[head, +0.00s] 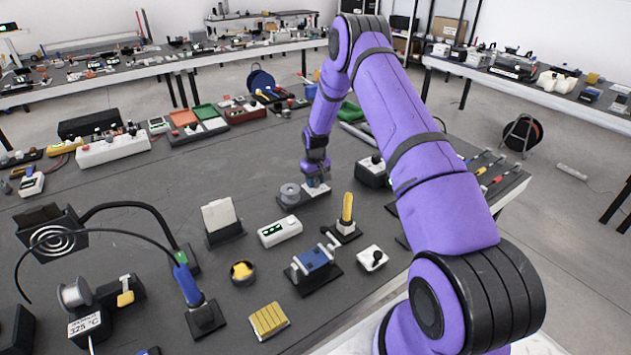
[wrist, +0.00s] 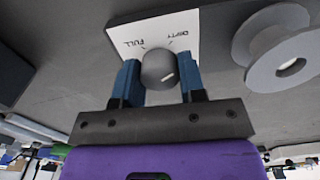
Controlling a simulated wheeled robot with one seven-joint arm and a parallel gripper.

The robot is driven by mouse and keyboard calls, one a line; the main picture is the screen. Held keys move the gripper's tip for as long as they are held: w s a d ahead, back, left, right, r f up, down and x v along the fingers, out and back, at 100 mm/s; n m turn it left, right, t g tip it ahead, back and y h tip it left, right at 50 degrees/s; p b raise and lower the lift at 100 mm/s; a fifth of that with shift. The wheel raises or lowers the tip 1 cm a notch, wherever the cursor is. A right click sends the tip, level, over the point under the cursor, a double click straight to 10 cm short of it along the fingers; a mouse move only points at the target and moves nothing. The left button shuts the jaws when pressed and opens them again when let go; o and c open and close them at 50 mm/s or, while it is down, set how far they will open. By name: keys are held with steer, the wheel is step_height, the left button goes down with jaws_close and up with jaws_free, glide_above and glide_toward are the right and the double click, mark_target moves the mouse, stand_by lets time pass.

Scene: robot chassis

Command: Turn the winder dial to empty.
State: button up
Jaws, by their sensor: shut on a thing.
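The winder dial is a round grey knob (wrist: 157,67) on a white label plate (wrist: 190,22), with FULL written at the left and EMPTY at the right, a tick by each. A short light mark on the knob sits at its lower right edge, on the side away from the words. My gripper (wrist: 158,80) has one blue finger on each side of the knob and is shut on it. In the head view my gripper (head: 316,180) reaches down to the winder, hiding the knob. A grey spool (head: 290,193) stands beside it, also in the wrist view (wrist: 262,50).
A black holder with a white card (head: 218,216), a white box with a green display (head: 280,231) and a yellow-handled tool (head: 347,210) stand nearby in front. A black-and-white box (head: 373,170) is close on the right. Open table lies left of the winder.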

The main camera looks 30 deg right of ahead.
steer(key=shift+n, duration=1.6)
steer(key=o, duration=0.9)
step_height(320, 180, up, 11)
steer(key=shift+f, duration=0.1)
